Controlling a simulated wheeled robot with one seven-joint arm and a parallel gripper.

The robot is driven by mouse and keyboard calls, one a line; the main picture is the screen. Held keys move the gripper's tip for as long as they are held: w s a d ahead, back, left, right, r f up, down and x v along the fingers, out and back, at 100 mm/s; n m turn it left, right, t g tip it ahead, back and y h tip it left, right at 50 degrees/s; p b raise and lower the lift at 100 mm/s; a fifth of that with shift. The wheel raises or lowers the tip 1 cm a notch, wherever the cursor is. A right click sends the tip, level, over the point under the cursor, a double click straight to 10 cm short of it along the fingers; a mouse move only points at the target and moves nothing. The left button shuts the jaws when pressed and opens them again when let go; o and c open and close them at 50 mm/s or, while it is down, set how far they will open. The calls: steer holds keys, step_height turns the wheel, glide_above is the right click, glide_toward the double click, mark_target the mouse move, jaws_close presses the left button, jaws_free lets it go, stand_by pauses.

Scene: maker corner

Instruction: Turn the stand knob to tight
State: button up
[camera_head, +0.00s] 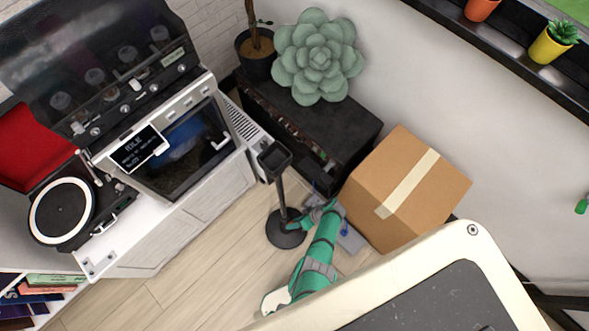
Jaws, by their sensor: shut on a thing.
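A black stand (282,195) with a square cupped top and a round base (283,236) stands upright on the wooden floor, in the middle of the head view. My green arm reaches up from the bottom of the view to the stand's pole. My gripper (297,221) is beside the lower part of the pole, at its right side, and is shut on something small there. The stand knob is hidden by the gripper, so its turn position cannot be seen.
A cardboard box (408,188) and a dark chest (310,120) with a large succulent stand close behind and right of the arm. A white cabinet machine (185,150) is at left. A pale-rimmed panel (455,238) fills the lower right. Floor left of the stand is clear.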

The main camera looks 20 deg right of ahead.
steer(key=shift+f+g+y, duration=0.1)
steer(key=shift+g+y, duration=0.2)
steer(key=shift+y, duration=0.4)
stand_by(0.5)
steer(key=o, duration=1)
steer(key=shift+o, duration=0.2)
steer(key=shift+d, duration=0.15)
steer(key=v, duration=1)
steer(key=shift+s+r, duration=0.15)
steer(key=shift+r, duration=0.15)
steer(key=shift+d, duration=0.1)
